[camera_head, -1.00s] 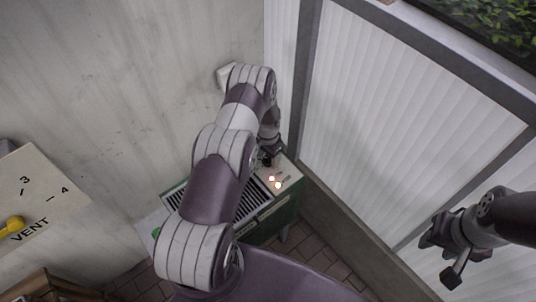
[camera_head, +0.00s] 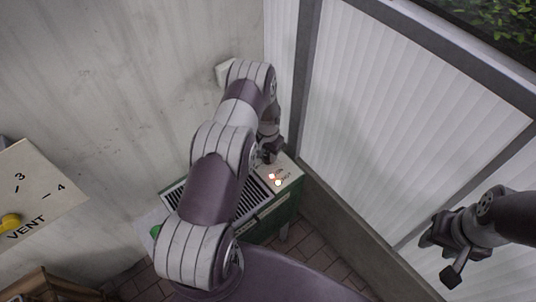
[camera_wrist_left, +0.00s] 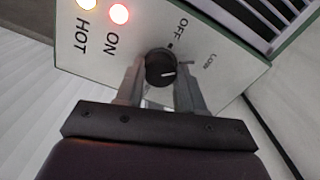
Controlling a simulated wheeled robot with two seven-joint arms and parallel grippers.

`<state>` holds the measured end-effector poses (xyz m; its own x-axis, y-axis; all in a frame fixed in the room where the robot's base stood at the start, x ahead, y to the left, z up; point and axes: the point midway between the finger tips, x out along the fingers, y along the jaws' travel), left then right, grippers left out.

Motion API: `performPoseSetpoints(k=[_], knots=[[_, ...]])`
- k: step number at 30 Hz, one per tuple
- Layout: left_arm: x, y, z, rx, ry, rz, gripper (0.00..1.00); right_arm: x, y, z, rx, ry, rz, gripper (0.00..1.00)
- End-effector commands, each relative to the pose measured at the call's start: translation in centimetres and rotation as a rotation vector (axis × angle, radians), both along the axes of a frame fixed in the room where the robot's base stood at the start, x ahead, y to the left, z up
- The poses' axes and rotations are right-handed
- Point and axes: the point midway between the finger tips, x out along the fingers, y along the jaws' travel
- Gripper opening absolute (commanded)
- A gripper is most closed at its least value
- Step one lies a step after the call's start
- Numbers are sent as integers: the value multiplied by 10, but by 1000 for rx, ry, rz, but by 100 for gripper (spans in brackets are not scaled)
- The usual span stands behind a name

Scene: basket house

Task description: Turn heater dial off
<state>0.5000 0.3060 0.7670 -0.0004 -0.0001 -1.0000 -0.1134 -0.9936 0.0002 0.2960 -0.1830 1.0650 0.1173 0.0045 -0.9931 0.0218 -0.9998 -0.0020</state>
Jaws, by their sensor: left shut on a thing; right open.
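The heater is a green box with a pale control panel (camera_head: 284,170) and a dark slatted top, low in the corner. Its black round dial (camera_wrist_left: 160,68) shows in the left wrist view, with a white pointer line aimed rightward, nearer the Low mark than the OFF mark. My left gripper (camera_wrist_left: 160,84) is shut on the dial, one finger on each side. In the head view my left gripper (camera_head: 268,154) is at the panel and hides the dial. The red ON lamp (camera_wrist_left: 119,14) and yellowish HOT lamp (camera_wrist_left: 86,4) are lit. My right gripper (camera_head: 455,247) is open and empty at the right.
A pale VENT panel (camera_head: 45,195) with a yellow knob (camera_head: 10,222) is at the left. A ribbed white partition (camera_head: 400,120) with grey frame rises right of the heater. A plain wall (camera_head: 120,90) stands behind. Brick floor (camera_head: 310,262) shows below the heater.

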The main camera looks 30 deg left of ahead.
Motion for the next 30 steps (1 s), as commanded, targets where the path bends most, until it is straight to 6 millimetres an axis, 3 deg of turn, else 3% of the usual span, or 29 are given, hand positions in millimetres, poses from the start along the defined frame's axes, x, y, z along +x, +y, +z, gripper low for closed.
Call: performPoseSetpoints(k=[12,30], knots=[[0,0,-3,0,0,380,7,0,0,-34,0,0,0,43],[0,0,-1,0,1,824,7,0,0,-56,0,0,0,43]])
